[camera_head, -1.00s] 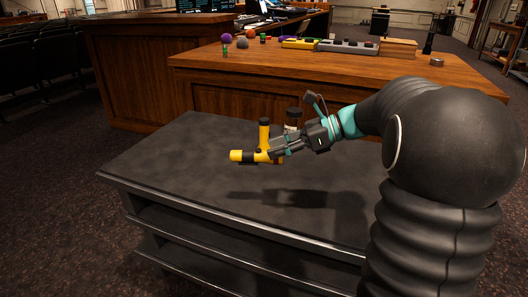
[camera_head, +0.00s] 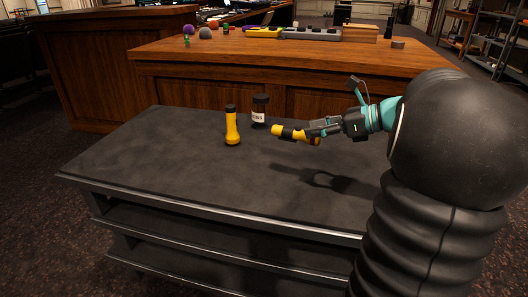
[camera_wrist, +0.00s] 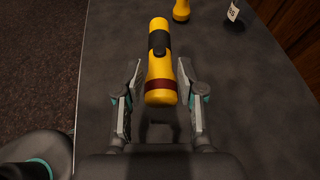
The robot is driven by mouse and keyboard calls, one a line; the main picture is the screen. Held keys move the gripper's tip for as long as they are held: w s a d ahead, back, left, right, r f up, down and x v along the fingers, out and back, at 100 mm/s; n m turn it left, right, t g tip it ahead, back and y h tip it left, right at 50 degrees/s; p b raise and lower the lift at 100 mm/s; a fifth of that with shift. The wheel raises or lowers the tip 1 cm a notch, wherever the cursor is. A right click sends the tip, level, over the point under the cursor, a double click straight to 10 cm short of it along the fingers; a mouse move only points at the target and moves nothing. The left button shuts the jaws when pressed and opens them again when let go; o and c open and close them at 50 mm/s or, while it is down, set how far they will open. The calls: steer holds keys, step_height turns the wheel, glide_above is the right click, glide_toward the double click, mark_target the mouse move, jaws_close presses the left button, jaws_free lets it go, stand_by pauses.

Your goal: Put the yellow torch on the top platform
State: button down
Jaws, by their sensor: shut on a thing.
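A yellow torch with a black band (camera_head: 278,131) is held lying roughly level by my gripper (camera_head: 314,137), above the dark top platform (camera_head: 190,180). Its shadow falls apart from it on the platform. The torch also shows in the wrist view (camera_wrist: 160,65), lengthwise between the two fingers, with a red-brown band at its near end. My gripper shows there (camera_wrist: 160,105) with a finger on each side; the exact contact is hard to see. A second yellow torch-like thing with a black top (camera_head: 232,128) stands upright on the platform to the left.
A dark bottle with a white label (camera_head: 259,110) stands behind the held torch. The wooden desk (camera_head: 220,75) behind carries several small objects and yellow and grey consoles. The platform's front and left are clear.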

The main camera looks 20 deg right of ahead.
steer(key=x, duration=0.3)
steer(key=f+x, duration=0.1)
steer(key=x, duration=0.3)
steer(key=b+x, duration=0.1)
steer(key=x, duration=0.2)
steer(key=shift+f, duration=0.4)
steer(key=shift+f+b, duration=0.55)
steer(key=shift+f, duration=1.4)
steer(key=shift+f, duration=0.15)
steer(key=c, duration=0.7)
jaws_free()
